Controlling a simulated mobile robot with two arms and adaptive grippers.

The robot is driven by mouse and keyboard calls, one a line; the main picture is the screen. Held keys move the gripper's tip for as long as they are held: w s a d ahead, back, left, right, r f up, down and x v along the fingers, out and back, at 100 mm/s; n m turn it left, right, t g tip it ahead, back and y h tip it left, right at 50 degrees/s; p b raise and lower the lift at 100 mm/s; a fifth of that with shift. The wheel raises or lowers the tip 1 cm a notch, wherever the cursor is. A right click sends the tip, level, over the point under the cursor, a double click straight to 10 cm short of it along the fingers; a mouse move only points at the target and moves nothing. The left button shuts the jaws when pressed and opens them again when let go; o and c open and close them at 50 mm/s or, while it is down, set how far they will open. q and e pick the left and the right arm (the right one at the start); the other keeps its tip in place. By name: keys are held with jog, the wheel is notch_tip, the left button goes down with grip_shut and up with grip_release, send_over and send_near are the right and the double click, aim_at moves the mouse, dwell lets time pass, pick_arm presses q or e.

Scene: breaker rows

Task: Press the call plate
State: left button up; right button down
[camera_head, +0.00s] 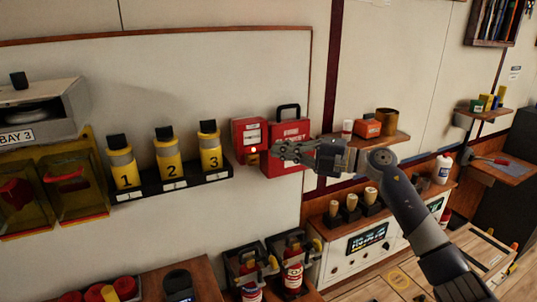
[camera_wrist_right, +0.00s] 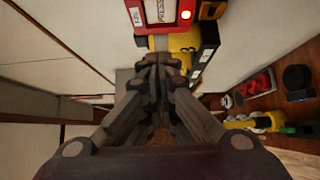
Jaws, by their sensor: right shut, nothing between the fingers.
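The call plate is a pale panel with lettering (camera_wrist_right: 160,10) on a small red wall box (camera_head: 240,127). A small light glows at the box's lower edge in the head view and at its right in the wrist view. My right gripper (camera_head: 278,150) is shut and empty, its tips just right of the box's lower part in the head view. In the right wrist view the shut fingers (camera_wrist_right: 160,62) point toward the box, which is cut off by the top edge. I cannot tell whether they touch it. My left gripper is not in view.
A red case (camera_head: 290,130) with a black handle hangs right of the box, partly behind my gripper. Yellow numbered bottles (camera_head: 168,161) stand on a black rack (camera_head: 150,191) to the left. Fire extinguishers (camera_head: 292,268) stand below. A wooden shelf (camera_head: 385,141) is at right.

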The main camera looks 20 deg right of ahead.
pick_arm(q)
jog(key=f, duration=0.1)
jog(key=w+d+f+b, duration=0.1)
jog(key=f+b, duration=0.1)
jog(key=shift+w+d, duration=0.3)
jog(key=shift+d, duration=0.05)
pick_arm(e)
jog(key=v, duration=0.5)
jog(key=shift+w+d+f, duration=0.3)
jog(key=shift+d, duration=0.1)
jog(key=shift+a, duration=0.1)
